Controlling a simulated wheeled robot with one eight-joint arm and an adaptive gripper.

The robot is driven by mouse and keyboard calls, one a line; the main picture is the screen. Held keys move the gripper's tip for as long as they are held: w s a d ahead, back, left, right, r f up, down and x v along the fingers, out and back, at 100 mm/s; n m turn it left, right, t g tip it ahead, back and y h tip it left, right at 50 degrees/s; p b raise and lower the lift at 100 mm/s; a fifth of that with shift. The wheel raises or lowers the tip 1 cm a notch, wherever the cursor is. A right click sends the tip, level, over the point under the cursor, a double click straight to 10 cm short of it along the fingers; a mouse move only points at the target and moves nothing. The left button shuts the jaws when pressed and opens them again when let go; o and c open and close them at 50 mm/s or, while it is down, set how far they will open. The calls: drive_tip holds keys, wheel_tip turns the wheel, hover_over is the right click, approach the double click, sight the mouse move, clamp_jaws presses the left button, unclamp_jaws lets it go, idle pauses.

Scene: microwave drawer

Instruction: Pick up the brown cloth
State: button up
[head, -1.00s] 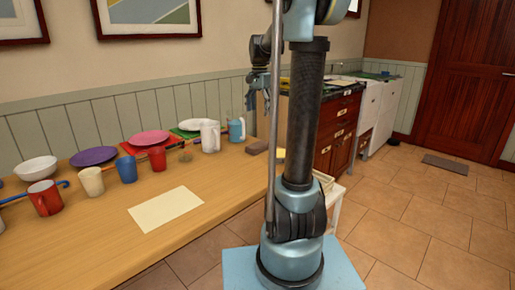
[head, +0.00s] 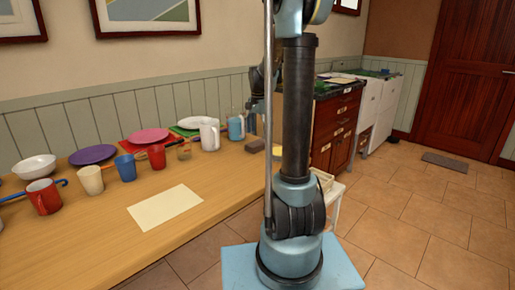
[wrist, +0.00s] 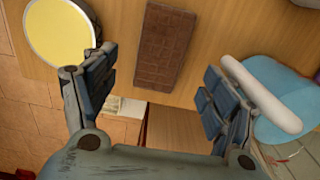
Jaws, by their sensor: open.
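The brown cloth (head: 255,146) is a small folded block lying near the right end of the wooden table in the head view. In the wrist view the brown cloth (wrist: 166,45) is a long dark-brown rectangle, upright in the picture, ahead of the gap between my fingers. My gripper (wrist: 156,75) is open and empty, with one finger to each side of the cloth's line. It appears above the cloth and apart from it. In the head view my arm's column hides much of the gripper.
A blue mug (wrist: 275,85) with a white handle is close to my right finger. A yellow disc (wrist: 60,35) is by the left finger. The table (head: 90,240) also holds a white pitcher (head: 209,134), plates, cups and a cream sheet (head: 165,207). Its front part is mostly clear.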

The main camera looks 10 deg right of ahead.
sight(258, 142)
drive_tip(key=shift+s+a+f, duration=0.1)
drive_tip(key=shift+f, duration=1.3)
drive_tip(key=shift+s+a+f, duration=0.1)
drive_tip(key=shift+f, duration=1.3)
drive_tip(key=c, duration=1.1)
